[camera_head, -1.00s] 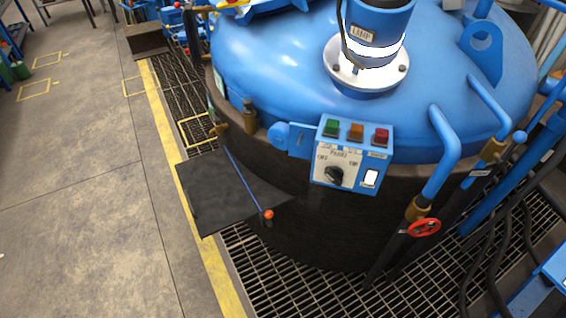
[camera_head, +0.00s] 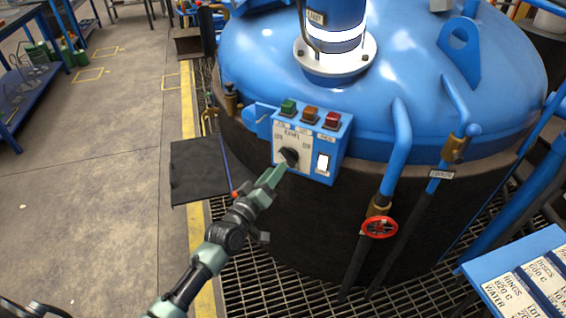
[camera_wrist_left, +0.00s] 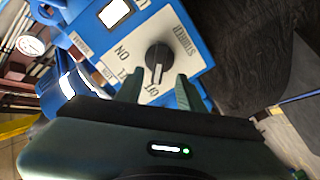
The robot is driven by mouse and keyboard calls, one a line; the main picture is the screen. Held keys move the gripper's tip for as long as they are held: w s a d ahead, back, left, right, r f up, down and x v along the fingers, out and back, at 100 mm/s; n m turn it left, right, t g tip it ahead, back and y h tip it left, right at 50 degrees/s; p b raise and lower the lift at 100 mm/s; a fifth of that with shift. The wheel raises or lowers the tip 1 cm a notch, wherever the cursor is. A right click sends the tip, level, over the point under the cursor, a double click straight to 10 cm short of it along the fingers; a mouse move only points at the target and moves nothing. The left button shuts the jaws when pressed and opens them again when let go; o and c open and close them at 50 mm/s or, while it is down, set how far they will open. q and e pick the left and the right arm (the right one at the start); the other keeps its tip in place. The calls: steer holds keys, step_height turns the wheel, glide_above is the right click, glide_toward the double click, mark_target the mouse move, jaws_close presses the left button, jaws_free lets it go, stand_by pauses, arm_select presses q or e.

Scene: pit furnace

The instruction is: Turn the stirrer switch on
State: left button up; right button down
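The stirrer switch is a black rotary knob (camera_head: 289,156) on a white plate on the blue control box (camera_head: 340,145), at the vessel's side. In the left wrist view the knob (camera_wrist_left: 158,57) is beside the label STIRRER, with ON and OFF printed around it; its white mark points toward OFF. My left gripper (camera_head: 276,174) is just in front of the knob, at its lower left. In the left wrist view its two fingers (camera_wrist_left: 160,88) are apart, with the knob ahead of the gap; I cannot tell if they touch it. My right gripper is not in view.
Green, orange and red buttons (camera_head: 310,113) top the box; a lit white switch (camera_head: 323,162) is right of the knob. A red valve wheel (camera_head: 379,227) and blue pipes stand to the right. A dark plate (camera_head: 199,170) lies left. The floor at left is open.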

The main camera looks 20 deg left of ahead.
mark_target(285, 160)
arm_select(q)
steer(key=w, duration=0.2)
steer(key=w+d, duration=0.1)
steer(key=w, duration=0.1)
steer(key=shift+w+d, duration=0.1)
steer(key=shift+w, duration=0.1)
steer(key=shift+w+d, duration=0.1)
steer(key=shift+w, duration=0.55)
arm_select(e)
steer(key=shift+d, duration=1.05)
